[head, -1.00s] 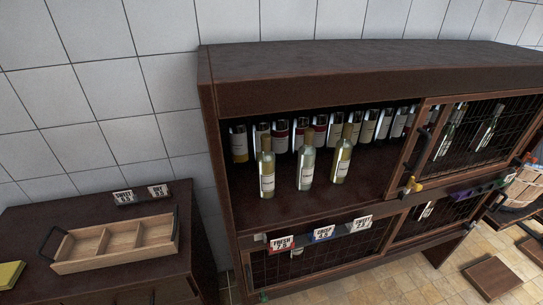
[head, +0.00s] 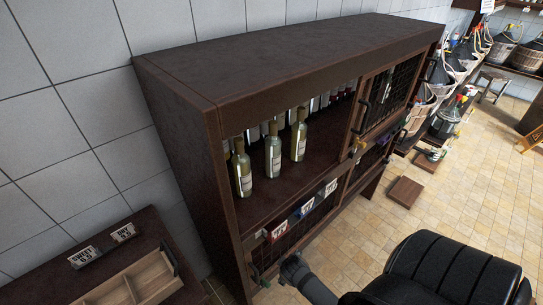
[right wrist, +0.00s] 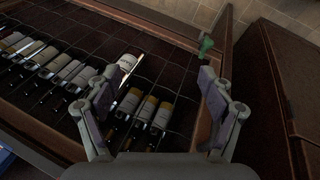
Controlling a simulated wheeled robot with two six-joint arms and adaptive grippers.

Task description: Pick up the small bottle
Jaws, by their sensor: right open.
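Three upright bottles stand in a row on the open shelf in the head view: a left one (head: 241,168), a middle one (head: 272,150) and a right one (head: 298,135). They have pale labels and look alike in size, so I cannot tell which is the small bottle. My right gripper (right wrist: 163,76) is open and empty in the right wrist view, in front of a wire mesh with several labelled bottles (right wrist: 68,70) behind it. In the head view my grey right arm reaches the cabinet's lower front, below the shelf. My left gripper is out of view.
The dark wooden cabinet (head: 300,48) has a mesh door (head: 385,95) right of the open shelf. Price tags (head: 305,207) line the shelf's front edge. A divided wooden tray (head: 140,283) lies on a counter at left. A green knob-like piece (right wrist: 206,44) is near my right gripper.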

